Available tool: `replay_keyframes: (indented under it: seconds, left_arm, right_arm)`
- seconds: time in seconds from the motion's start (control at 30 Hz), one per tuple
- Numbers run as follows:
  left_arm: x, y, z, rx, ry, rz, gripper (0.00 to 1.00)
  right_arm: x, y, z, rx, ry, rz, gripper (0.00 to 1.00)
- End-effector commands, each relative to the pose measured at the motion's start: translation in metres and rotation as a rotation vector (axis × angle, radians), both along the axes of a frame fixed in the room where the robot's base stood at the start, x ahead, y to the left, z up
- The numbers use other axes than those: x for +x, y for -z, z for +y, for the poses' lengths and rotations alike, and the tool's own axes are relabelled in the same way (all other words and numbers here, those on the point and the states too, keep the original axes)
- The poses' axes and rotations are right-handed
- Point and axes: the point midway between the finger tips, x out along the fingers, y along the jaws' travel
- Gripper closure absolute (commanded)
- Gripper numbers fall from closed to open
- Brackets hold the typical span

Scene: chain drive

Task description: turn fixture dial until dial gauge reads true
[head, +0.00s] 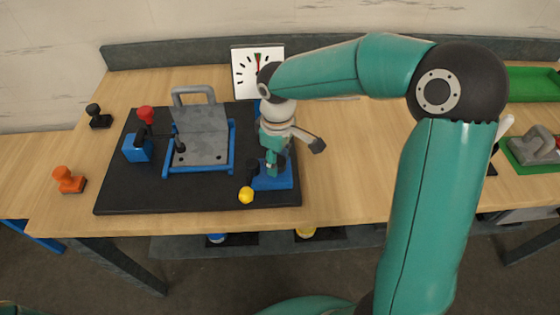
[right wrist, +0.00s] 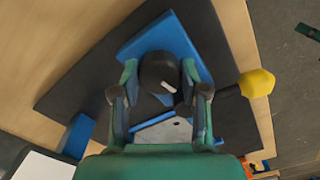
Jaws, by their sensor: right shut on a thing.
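The fixture dial is a round black knob with a pale mark (right wrist: 160,72), on a blue base (head: 275,183) at the right of the dark fixture board. My right gripper (head: 272,165) points down over it. In the right wrist view its two fingers sit on either side of the knob, shut on it. The dial gauge (head: 245,82) is a white upright panel with black ticks behind the board. Its needle points about straight up, near a small coloured mark at the top. My right arm hides the gauge's lower right. My left gripper is not in view.
A yellow-tipped lever (head: 246,195) stands out beside the blue base, close to my gripper. A grey handled plate (head: 203,140) in a blue frame and a red-knobbed blue clamp (head: 138,147) stand on the board (head: 125,198). Black (head: 99,116) and orange (head: 69,180) stamp-like pieces lie left.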

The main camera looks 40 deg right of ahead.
Motion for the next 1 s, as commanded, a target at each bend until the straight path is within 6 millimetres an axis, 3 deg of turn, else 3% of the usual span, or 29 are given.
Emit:
replay_keyframes:
  seconds: [0.2, 0.23, 0.37, 0.77, 1.0]
  left_arm:
    - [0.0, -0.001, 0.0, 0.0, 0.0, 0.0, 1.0]
    - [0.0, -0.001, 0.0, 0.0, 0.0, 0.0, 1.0]
    - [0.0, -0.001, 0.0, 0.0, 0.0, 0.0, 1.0]
    - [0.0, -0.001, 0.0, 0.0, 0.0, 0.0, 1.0]
    - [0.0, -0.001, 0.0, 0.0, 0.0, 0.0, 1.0]
  right_arm:
    - [-0.001, 0.001, 0.001, 0.002, -0.002, 0.005, 0.91]
    - [-0.001, 0.001, 0.001, 0.002, -0.002, 0.005, 0.51]
    - [-0.001, 0.001, 0.001, 0.001, -0.002, 0.004, 0.31]
    - [0.0, -0.005, 0.0, 0.0, -0.002, 0.0, 0.31]
    - [0.0, -0.039, 0.0, 0.001, -0.001, -0.004, 0.31]
